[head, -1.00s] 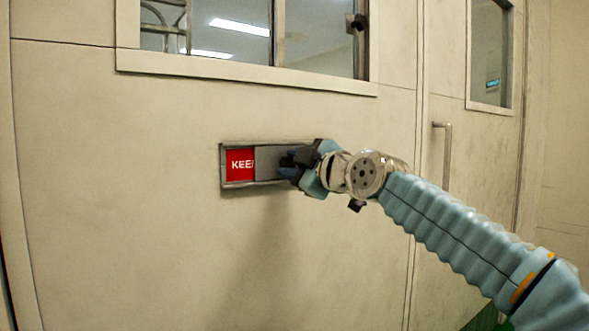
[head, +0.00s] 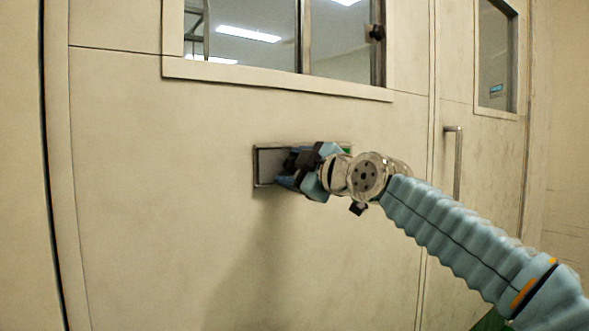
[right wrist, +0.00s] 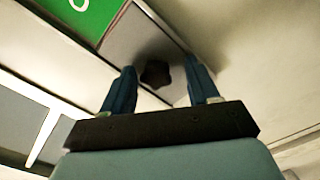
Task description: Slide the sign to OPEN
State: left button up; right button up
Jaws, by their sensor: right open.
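The sign is a shallow frame (head: 256,166) on the beige door. Its grey sliding cover (head: 270,163) is at the left end, and no red shows. A bit of the green panel (head: 347,150) shows at the right, mostly hidden by my arm. In the right wrist view the green panel (right wrist: 85,18) carries part of a white letter, beside the grey cover (right wrist: 135,38). My right gripper (head: 286,170) is open at the cover. In the right wrist view its fingers (right wrist: 162,74) stand either side of a dark knob (right wrist: 155,73), with gaps visible. My left gripper is out of view.
A window (head: 285,35) with a ledge sits above the sign. A vertical handle (head: 457,160) stands on the door panel to the right. The door face left of and below the sign is bare.

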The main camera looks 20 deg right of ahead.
jog(key=shift+s+d+b, duration=0.25)
jog(key=shift+s+b, duration=0.05)
jog(key=shift+s, duration=0.15)
jog(key=b+v, duration=0.3)
jog(key=v, duration=0.9)
jog(key=shift+s+b, duration=0.3)
jog(key=shift+s, duration=0.1)
jog(key=shift+d, duration=0.1)
